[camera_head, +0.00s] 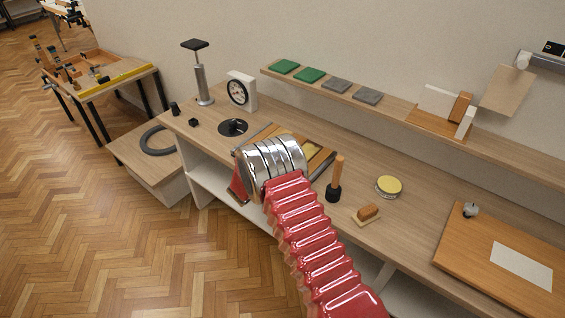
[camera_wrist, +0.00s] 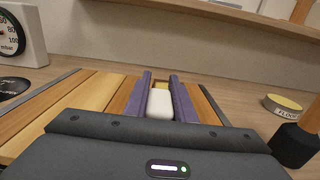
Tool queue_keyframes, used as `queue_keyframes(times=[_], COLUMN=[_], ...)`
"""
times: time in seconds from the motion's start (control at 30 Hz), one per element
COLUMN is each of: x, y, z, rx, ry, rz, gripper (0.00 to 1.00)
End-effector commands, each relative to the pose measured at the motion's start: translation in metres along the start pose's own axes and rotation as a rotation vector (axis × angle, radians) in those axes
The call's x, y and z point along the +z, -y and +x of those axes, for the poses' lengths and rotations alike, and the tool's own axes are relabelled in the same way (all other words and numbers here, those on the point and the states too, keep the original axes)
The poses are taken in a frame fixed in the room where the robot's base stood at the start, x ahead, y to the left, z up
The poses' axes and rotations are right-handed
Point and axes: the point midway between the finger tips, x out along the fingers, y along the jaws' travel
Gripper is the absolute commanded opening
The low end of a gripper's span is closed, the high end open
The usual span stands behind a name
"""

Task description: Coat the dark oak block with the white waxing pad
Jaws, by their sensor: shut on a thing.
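My gripper (camera_wrist: 161,82) shows in the wrist view as two purple fingers shut on a white pad (camera_wrist: 160,104). The pad sits between the fingers, over a row of wooden strips (camera_wrist: 92,91) in light and orange-brown tones. I cannot tell whether the pad touches the wood. In the head view my silver wrist and red arm hide the fingers, the pad and part of the strip panel (camera_head: 318,158). No block clearly stands out as the dark oak one.
A yellow-topped tin (camera_head: 388,186), a dark-based wooden-handled tool (camera_head: 334,190) and a small brown block (camera_head: 368,212) stand right of the panel. A dial gauge (camera_head: 240,91) and black disc (camera_head: 233,127) are left. A shelf (camera_head: 399,111) runs behind.

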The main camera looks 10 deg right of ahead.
Motion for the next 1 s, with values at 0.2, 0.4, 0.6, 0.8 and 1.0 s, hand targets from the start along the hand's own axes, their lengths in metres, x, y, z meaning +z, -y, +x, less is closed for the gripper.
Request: queue_keyframes(times=[0.2, 0.4, 0.6, 0.8, 1.0], x=[-0.001, -0.001, -0.001, -0.001, -0.001], y=[0.025, 0.033, 0.033, 0.045, 0.065], z=[0.001, 0.0, 0.0, 0.001, 0.001], rx=[-0.003, -0.001, -0.001, -0.002, -0.002], ry=[-0.002, -0.001, -0.001, -0.001, -0.002], rz=[-0.002, -0.001, -0.001, -0.003, -0.002], gripper=[0.03, 0.03, 0.03, 0.03, 0.03])
